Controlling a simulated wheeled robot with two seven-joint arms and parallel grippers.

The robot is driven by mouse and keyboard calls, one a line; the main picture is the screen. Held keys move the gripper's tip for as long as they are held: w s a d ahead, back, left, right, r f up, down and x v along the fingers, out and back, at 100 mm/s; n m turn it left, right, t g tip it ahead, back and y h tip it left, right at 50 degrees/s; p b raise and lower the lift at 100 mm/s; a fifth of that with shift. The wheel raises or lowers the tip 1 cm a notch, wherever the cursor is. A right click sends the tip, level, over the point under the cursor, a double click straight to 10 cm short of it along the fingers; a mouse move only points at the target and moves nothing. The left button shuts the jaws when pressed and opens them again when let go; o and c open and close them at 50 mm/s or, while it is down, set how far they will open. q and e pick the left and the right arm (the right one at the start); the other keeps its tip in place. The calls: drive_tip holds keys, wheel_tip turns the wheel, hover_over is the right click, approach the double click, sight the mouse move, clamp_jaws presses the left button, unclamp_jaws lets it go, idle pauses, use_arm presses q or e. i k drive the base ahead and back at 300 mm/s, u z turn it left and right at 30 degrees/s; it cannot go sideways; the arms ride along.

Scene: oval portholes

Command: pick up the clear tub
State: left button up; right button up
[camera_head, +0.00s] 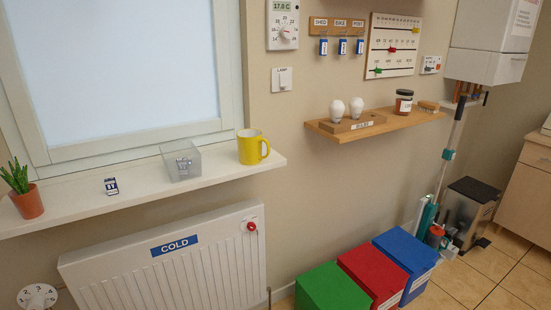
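The clear tub (181,162) is a see-through, box-shaped container on the white window sill (120,192). It stands between a small dark-and-white tag and a yellow mug, close to the mug. Small grey things show inside it or through its wall, too small to name. Neither of my grippers shows in the head view.
The yellow mug (250,147) stands just right of the tub. A potted plant (27,202) and a small tag (111,186) are on the sill to the left. A white radiator (170,260) is below. A wooden shelf (395,121) holds bulbs and a jar.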

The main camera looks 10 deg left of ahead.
sight(181, 170)
drive_tip(key=z, duration=0.55)
drive_tip(key=i, duration=1.05)
drive_tip(key=u, duration=1.95)
